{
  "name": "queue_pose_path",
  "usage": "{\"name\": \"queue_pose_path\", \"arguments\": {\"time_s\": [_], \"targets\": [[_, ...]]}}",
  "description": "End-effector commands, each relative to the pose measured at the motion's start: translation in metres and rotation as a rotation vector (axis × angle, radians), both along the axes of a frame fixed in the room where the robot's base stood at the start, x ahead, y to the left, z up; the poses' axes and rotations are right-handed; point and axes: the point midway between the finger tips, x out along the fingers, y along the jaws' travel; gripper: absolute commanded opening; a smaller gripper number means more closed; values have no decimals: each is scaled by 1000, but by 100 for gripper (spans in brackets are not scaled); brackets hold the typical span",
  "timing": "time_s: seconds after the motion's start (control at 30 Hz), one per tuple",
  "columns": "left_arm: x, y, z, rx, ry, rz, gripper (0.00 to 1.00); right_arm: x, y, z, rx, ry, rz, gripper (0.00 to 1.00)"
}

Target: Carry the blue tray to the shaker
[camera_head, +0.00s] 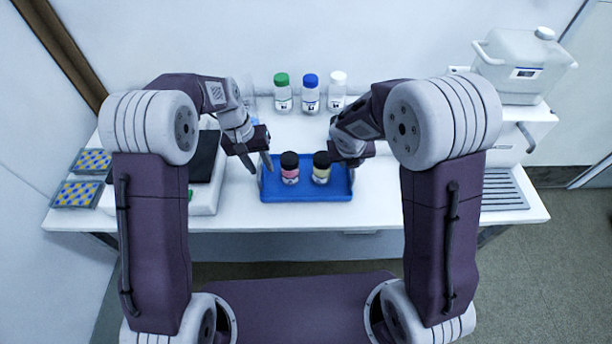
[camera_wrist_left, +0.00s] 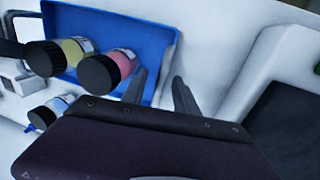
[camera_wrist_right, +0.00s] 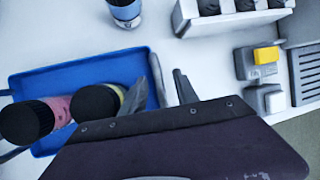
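The blue tray (camera_head: 325,191) lies on the white bench, holding a black-capped pink bottle (camera_head: 289,170) and a black-capped yellow bottle (camera_head: 321,170). A light handle bar shows at each short end of it. My left gripper (camera_head: 254,163) is at the tray's left end; in the left wrist view its fingers (camera_wrist_left: 160,92) are apart, on either side of the handle. My right gripper (camera_wrist_right: 158,85) is at the right end, fingers also apart astride the handle; in the head view its fingertips are mostly hidden. A white device with a black flat top (camera_head: 205,155), apparently the shaker, stands left of the tray.
Bottles with green (camera_head: 283,94), blue (camera_head: 310,94) and white (camera_head: 337,92) caps stand behind the tray. Blue-and-yellow racks (camera_head: 78,194) lie at the far left. A white canister (camera_head: 522,65) stands on a raised shelf at right. The bench before the shelf looks partly clear.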

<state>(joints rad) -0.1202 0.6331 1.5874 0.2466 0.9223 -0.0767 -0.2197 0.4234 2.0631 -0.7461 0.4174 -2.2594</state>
Motion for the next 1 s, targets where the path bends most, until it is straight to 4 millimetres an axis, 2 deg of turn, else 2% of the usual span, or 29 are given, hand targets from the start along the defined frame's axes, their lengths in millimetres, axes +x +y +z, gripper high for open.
{"name": "queue_pose_path", "arguments": {"time_s": [0.27,0.37,0.4,0.43,1.0], "targets": [[0,0,-2,0,-1,0,36,1,0,-1,0,-1,0,36],[0,0,-1,0,-1,0,14,1,0,-1,0,-1,0,14],[0,0,-1,0,-1,0,2,1,0,-1,0,-1,0,3],[0,0,-1,0,-1,0,0,1,0,-1,0,-1,0,0],[0,0,-1,0,-2,0,0,1,0,-1,0,-1,0,0]]}}
